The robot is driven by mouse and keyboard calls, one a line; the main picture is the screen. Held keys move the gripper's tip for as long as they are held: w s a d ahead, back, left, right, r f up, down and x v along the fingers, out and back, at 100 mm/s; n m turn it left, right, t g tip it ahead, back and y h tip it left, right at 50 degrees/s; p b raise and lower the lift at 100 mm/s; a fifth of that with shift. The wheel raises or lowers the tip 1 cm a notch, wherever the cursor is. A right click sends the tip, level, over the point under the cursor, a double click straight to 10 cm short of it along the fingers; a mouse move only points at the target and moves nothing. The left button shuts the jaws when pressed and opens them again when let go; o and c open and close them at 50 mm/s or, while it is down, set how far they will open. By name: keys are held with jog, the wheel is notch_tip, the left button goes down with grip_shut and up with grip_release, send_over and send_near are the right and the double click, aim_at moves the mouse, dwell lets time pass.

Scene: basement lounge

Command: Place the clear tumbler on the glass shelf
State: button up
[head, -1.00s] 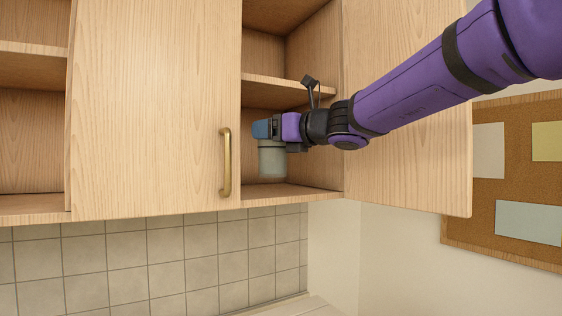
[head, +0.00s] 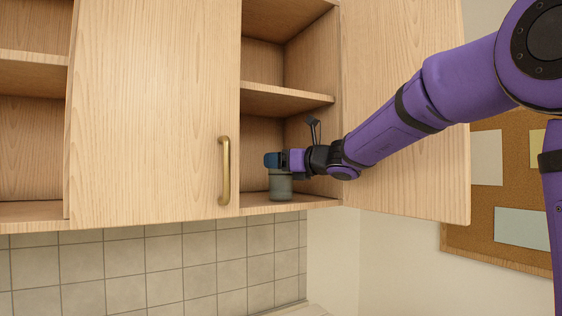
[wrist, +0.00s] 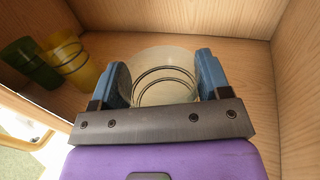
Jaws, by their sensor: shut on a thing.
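My gripper (head: 272,160) is inside the open cabinet compartment, low down at its lower shelf (head: 256,204). It is shut on the clear tumbler (head: 280,187), which looks greyish and upright. In the wrist view the blue fingers (wrist: 164,80) hold the tumbler (wrist: 165,68) from both sides, and dark rings show through it. The tumbler's base is at or very near the wooden shelf; I cannot tell whether it touches. The glass shelf seems to be this lower one, as other glasses stand on it.
A yellow tumbler (wrist: 75,62) and a green tumbler (wrist: 30,62) stand to the left in the wrist view. A middle shelf (head: 285,97) is above my gripper. A closed door with a brass handle (head: 224,170) is left, an open door (head: 400,150) right.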

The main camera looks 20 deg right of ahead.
jog(key=shift+f, duration=0.1)
jog(key=o, duration=1.4)
